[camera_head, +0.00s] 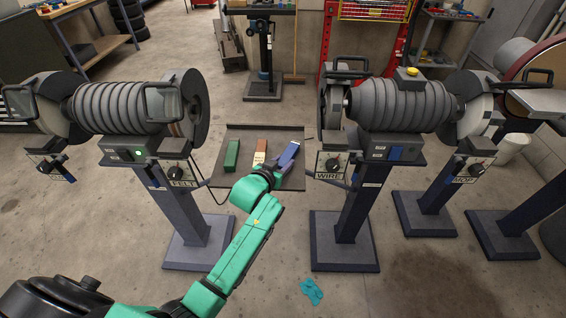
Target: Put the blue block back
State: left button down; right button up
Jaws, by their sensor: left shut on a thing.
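The blue block (289,152) is at the right side of a dark tray (290,131) between two grinding machines. It is tilted, with its upper end leaning right. My left gripper (280,167) is shut on the lower end of the blue block, over the tray's front part. I cannot tell whether the block touches the tray. A green block (232,153) and a brown block with a pale lower end (260,149) are to its left on the tray. The gripper hides part of the tray's front. My right gripper is not in view.
A grinder marked FELT (125,106) stands left of the tray, with a green light on its base. A grinder marked WIRE (395,103) stands right of it. More machines fill the right side. A teal item (311,291) lies on the floor.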

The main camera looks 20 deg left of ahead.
pick_arm(q)
jog(key=shift+c, duration=2.2)
grip_release()
jog(key=v, duration=1.2)
jog(key=shift+s, duration=0.1)
